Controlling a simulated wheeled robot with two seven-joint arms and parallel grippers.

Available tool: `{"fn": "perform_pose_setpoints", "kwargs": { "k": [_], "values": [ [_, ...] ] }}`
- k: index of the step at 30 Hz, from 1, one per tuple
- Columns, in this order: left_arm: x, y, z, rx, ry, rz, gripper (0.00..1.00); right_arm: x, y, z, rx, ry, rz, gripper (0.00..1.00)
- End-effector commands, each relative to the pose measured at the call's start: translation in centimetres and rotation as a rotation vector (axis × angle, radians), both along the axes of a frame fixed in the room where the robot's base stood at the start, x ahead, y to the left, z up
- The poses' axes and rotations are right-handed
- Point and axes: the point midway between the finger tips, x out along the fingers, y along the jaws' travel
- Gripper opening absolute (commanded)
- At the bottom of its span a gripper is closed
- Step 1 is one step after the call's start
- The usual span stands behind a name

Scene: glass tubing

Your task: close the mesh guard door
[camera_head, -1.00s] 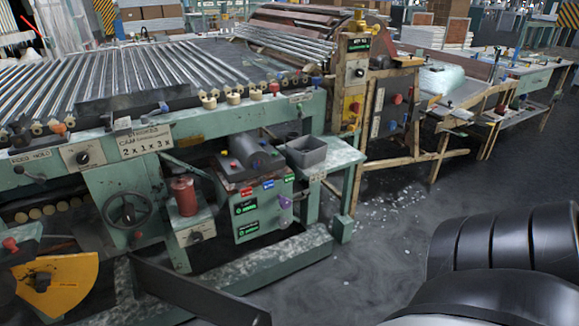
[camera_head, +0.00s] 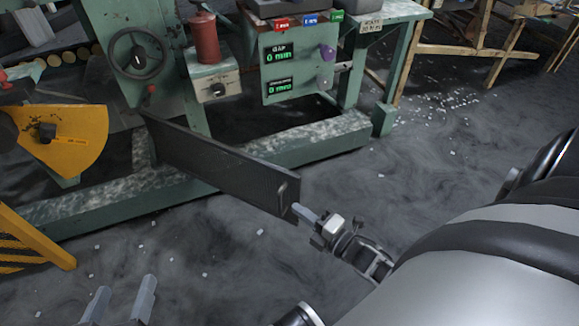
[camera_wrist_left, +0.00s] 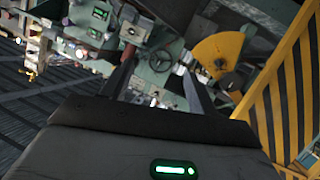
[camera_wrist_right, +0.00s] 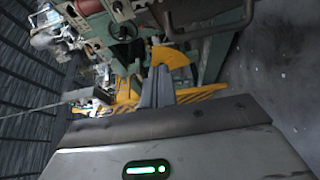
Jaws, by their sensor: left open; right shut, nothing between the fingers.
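The mesh guard door (camera_head: 222,167) is a long dark panel standing out from the green machine, swung open towards the lower right in the head view. Its hinge side is by the machine's handwheel. A small upright handle (camera_head: 283,194) is near its free end. My right gripper (camera_head: 299,209) is shut and empty, with its fingertips right at the door's free end, just past the handle; I cannot tell whether they touch. Its closed fingers also show in the right wrist view (camera_wrist_right: 157,82). My left gripper (camera_head: 123,298) is open and empty at the lower left, well away from the door.
The green machine (camera_head: 300,152) has a low base beam behind the door. A yellow quarter-disc guard (camera_head: 65,135) and a yellow-black striped barrier (camera_head: 30,240) stand at the left. A red cylinder (camera_head: 205,40) sits on the machine. The floor in front of the door is open, with small white scraps.

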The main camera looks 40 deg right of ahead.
Motion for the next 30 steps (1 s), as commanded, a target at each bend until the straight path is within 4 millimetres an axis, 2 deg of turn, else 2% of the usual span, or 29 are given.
{"fn": "perform_pose_setpoints", "kwargs": {
  "k": [5, 15, 18, 21, 30],
  "values": [
    [0.0, -0.1, 0.3, -0.015, -0.020, -0.001, 0.60, 2.7, 0.6, 0.1, 0.000, -0.005, 0.001, 0.00],
    [0.3, -0.7, 0.6, -0.107, -0.035, -0.002, 0.60, 9.7, 2.1, 0.0, 0.003, -0.003, 0.000, 0.00],
    [0.3, -0.8, 0.7, -0.127, -0.038, -0.003, 0.60, 10.2, 0.2, 0.0, -0.002, 0.000, 0.000, 0.00],
    [0.3, -0.9, 0.8, -0.144, -0.037, -0.004, 0.60, 10.7, -0.7, 0.0, 0.000, 0.000, 0.001, 0.00],
    [0.3, -1.0, 1.0, -0.160, -0.038, -0.005, 0.60, 11.0, -1.6, 0.2, 0.003, 0.001, 0.000, 0.00]
  ]
}}
